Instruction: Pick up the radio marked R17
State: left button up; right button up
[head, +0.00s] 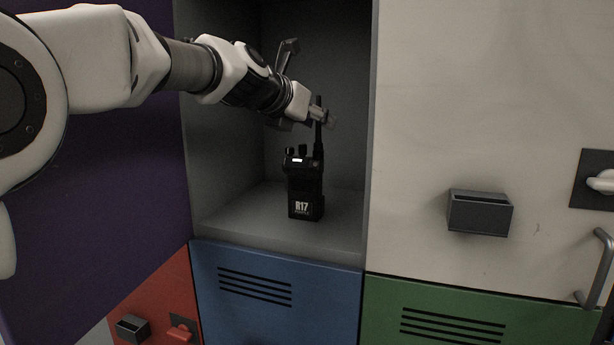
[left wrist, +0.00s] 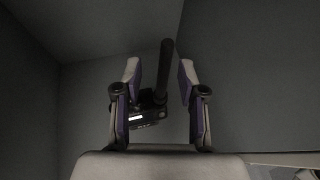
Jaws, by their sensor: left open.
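The black radio marked R17 (head: 304,188) stands upright on the floor of the open grey cubby (head: 240,221), its label facing out and its antenna pointing up. My left gripper (head: 323,117) reaches into the cubby from the left and is at the height of the antenna, above the radio's body. In the left wrist view, the two open fingers (left wrist: 160,82) have the radio's antenna (left wrist: 165,68) between them, nearer the right finger. The radio's body (left wrist: 147,117) shows partly below, behind the left finger. I cannot tell whether a finger touches the antenna. My right gripper does not show.
A purple door (head: 95,190) is at the left of the cubby and a white door (head: 480,110) with a dark holder (head: 480,212) at its right. Blue (head: 275,300), green (head: 470,318) and red (head: 160,290) doors are below. The cubby floor beside the radio is clear.

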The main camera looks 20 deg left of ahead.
pick_arm(q)
jog(key=shift+w+d+f, duration=0.2)
jog(key=shift+w+d, duration=0.1)
jog(key=shift+w, duration=0.3)
jog(key=shift+s+r, duration=0.15)
jog(key=shift+s, duration=0.15)
jog(key=shift+c, duration=0.3)
jog(key=c, duration=0.5)
jog(key=shift+w, duration=0.1)
grip_shut()
